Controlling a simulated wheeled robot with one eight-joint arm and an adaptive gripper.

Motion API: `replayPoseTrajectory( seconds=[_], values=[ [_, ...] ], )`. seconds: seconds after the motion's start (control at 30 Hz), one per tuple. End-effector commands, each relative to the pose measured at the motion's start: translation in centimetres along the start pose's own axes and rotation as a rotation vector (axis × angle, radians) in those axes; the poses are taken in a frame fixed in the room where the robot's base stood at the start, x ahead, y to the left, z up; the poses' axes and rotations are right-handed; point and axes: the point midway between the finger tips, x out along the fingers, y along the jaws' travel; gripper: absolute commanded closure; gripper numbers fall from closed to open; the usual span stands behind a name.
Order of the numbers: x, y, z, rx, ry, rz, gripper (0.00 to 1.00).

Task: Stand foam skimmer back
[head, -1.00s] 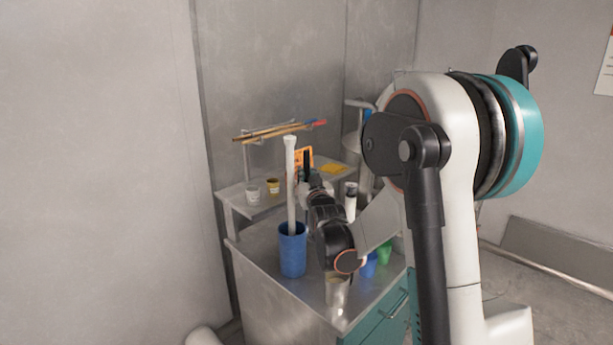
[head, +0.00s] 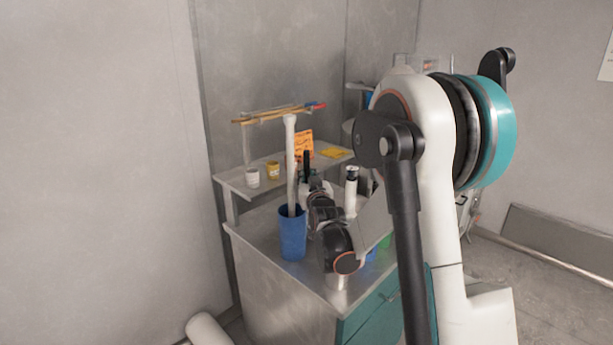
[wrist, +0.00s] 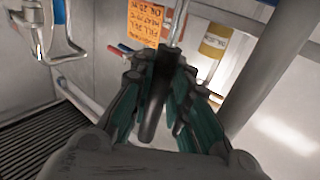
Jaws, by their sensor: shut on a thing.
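A black handle (wrist: 153,105) with a thin metal rod (wrist: 178,25) beyond it shows in the wrist view; it appears to be the foam skimmer. My gripper (wrist: 160,78) is shut on this handle, a finger on each side. In the head view my gripper (head: 309,188) is just right of a tall pale stick (head: 291,160), which stands in a blue cup (head: 292,238) on the counter. The handle's dark end (head: 306,162) sticks up above my gripper there. The skimmer's far end is hidden, so I cannot tell whether it touches anything.
A raised shelf (head: 238,182) behind carries a white jar (head: 252,178), a yellow jar (head: 273,170) and an orange sign (head: 304,145). Wooden sticks (head: 272,117) lie on a rack above. A white cylinder with a dark top (head: 351,190) stands right of my gripper.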

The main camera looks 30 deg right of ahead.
Motion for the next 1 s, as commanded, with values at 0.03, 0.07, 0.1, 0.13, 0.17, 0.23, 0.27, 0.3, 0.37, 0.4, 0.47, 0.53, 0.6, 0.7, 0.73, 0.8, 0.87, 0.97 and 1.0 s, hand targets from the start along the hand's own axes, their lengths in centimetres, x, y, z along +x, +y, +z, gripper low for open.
replayPoseTrajectory(
  seconds=[0.03, 0.07, 0.1, 0.13, 0.17, 0.23, 0.27, 0.3, 0.37, 0.4, 0.47, 0.53, 0.6, 0.7, 0.73, 0.8, 0.87, 0.97, 1.0],
  values=[
    [0.0, 0.0, 0.0, 0.000, 0.001, 0.000, 1.00],
    [0.0, 0.0, 0.0, 0.000, 0.001, 0.000, 1.00],
    [0.0, 0.0, 0.0, 0.000, 0.001, 0.000, 1.00],
    [0.0, 0.0, 0.0, 0.000, 0.001, 0.000, 1.00],
    [0.0, 0.0, 0.0, 0.000, 0.001, 0.000, 0.82],
    [0.0, 0.0, 0.0, 0.000, 0.001, 0.000, 0.66],
    [0.0, 0.0, 0.0, 0.000, 0.001, 0.000, 0.60],
    [0.0, 0.0, 0.0, 0.000, 0.001, 0.000, 0.60],
    [0.0, 0.0, 0.0, 0.000, 0.000, 0.000, 0.60],
    [0.0, 0.0, 0.0, 0.000, 0.000, 0.000, 0.60],
    [0.0, 0.0, 0.0, 0.000, 0.000, 0.000, 0.60],
    [0.0, 0.0, 0.0, 0.001, -0.001, 0.000, 0.60],
    [-0.1, 0.0, 0.0, 0.001, 0.000, 0.000, 0.60],
    [-0.7, 0.0, 0.0, 0.001, 0.000, 0.000, 0.60],
    [-1.0, 0.0, 0.0, 0.000, 0.000, 0.000, 0.60],
    [-2.1, 0.0, 0.0, 0.000, 0.000, 0.000, 0.60],
    [-3.2, 0.0, 0.0, 0.000, 0.000, 0.000, 0.60],
    [-5.3, 0.0, 0.0, 0.000, 0.000, 0.000, 0.60],
    [-6.2, 0.0, 0.0, 0.000, 0.000, 0.000, 0.60]
  ],
)
